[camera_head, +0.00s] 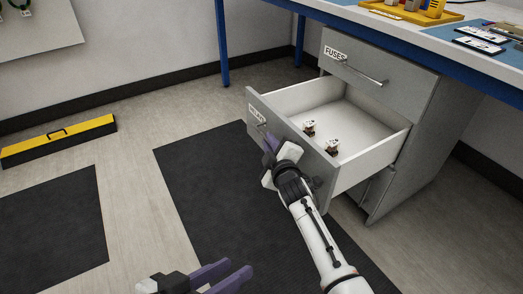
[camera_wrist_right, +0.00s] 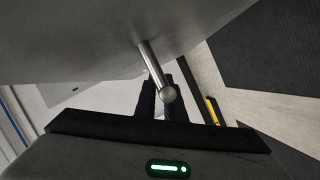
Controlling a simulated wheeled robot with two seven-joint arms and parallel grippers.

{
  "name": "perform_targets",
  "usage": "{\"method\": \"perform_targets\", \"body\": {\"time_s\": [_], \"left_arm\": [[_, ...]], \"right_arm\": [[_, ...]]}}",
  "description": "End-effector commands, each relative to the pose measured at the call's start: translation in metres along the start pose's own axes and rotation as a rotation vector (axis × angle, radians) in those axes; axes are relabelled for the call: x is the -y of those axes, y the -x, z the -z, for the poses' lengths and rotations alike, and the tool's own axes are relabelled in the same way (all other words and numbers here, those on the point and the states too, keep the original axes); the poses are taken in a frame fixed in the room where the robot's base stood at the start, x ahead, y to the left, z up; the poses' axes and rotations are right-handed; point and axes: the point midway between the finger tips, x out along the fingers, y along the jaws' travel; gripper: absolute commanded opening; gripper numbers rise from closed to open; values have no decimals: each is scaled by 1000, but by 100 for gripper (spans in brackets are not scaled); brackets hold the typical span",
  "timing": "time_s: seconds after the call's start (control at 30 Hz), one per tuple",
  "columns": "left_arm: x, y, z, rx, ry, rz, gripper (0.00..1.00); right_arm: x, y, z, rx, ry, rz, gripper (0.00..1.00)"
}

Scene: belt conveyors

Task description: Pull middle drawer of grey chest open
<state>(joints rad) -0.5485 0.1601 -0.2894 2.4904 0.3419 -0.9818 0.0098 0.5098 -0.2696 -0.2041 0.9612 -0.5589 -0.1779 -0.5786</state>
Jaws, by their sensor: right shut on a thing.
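The grey chest (camera_head: 400,165) stands under the workbench. Its middle drawer (camera_head: 372,148) is pulled well out, showing a white interior with two small relay-like parts (camera_head: 309,128) near its front. My right gripper (camera_head: 268,145) is at the drawer's front, shut on its metal bar handle (camera_wrist_right: 150,62). In the right wrist view the dark fingers (camera_wrist_right: 160,98) are at the handle's rounded end. The arm and gripper hide part of the drawer front in the head view. My left gripper (camera_head: 222,274) is empty, low in the head view, with its purple fingers apart.
The top drawer (camera_head: 375,80), labelled FUSES, is closed. The workbench (camera_head: 450,50) overhangs the chest, with a yellow tray (camera_head: 410,13) on top. Dark mats (camera_head: 200,180) and clear floor lie before the chest.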

Motion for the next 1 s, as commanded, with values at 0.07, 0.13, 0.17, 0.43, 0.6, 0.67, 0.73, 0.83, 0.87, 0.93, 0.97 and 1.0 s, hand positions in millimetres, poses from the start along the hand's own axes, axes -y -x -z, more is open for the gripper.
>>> {"method": "perform_targets", "body": {"time_s": [0.07,0.13,0.17,0.43,0.6,0.67,0.73,0.83,0.87,0.93,0.97,1.0], "left_arm": [[0,0,0,-2,1,-1,31],[0,0,0,-2,1,-2,31],[0,0,0,-2,1,-2,31],[0,0,1,-3,1,-2,31],[0,0,1,-3,1,-1,31],[0,0,1,-3,1,-1,31],[0,0,1,-3,0,-1,31],[0,0,1,-4,0,-1,31],[0,1,1,-4,0,-1,31],[-1,2,3,-3,-2,1,31],[-1,3,5,-2,-3,3,31],[-1,5,7,1,-7,7,31]], "right_arm": [[-3,-1,-6,13,-1,-4,0],[-3,-2,-7,16,-2,-5,0],[-4,-2,-7,17,-2,-5,0],[-2,-2,-6,16,-3,-3,0],[-2,-2,-6,15,-3,-3,28],[-2,-2,-5,14,-3,-4,28],[-2,-2,-5,13,-3,-4,28],[-2,-2,-5,12,-3,-4,28],[-2,-2,-4,12,-3,-4,28],[-4,-1,-4,11,-3,-4,28],[-4,1,-3,11,-3,-3,28],[-6,3,-2,11,-3,-3,28]]}}
